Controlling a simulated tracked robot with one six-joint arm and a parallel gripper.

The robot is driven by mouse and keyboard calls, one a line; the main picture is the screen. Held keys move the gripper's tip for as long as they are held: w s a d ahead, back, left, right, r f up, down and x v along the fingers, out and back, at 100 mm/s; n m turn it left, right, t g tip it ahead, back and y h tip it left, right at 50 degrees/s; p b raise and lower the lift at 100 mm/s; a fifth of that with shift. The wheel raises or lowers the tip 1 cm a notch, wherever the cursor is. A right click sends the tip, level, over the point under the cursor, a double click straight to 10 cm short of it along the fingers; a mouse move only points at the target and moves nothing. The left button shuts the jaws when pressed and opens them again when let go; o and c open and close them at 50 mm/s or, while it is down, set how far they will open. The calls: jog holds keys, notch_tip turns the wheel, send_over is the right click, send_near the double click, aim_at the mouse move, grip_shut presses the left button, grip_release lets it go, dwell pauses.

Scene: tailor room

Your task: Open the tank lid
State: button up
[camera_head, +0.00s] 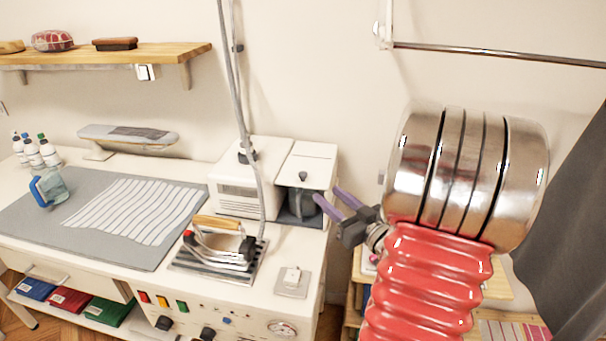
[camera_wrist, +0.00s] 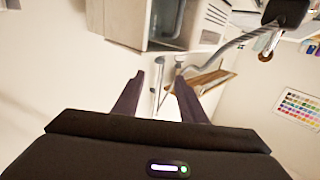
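A white boxy steam unit stands at the back right of the worktable. Its right section, which looks like the tank, has a flat white lid (camera_head: 312,150) that appears closed. Below the lid is a front recess with a grey container (camera_head: 302,205) and a dark knob or handle (camera_head: 303,177). My gripper (camera_head: 326,193) is open and empty, just right of this section, fingers pointing toward it. In the wrist view, the fingertips (camera_wrist: 159,76) are apart. The unit's recess (camera_wrist: 178,22) is ahead at the top. I cannot tell the exact gap to the lid.
A black knob (camera_head: 247,153) and grey hose rise from the unit's left section. An iron (camera_head: 222,243) rests on a ribbed stand in front. A small switch plate (camera_head: 292,281) lies at the table's right edge. A wall rail (camera_head: 490,53) is at upper right.

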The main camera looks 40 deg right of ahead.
aim_at(306, 176)
jog(key=shift+w, duration=0.1)
jog(key=w, duration=0.4)
jog(key=w+d, duration=0.1)
jog(key=w, duration=0.8)
jog(key=shift+w+d, duration=0.3)
jog(key=shift+d, duration=0.1)
jog(key=shift+c, duration=0.4)
grip_shut()
jog(key=shift+d, duration=0.1)
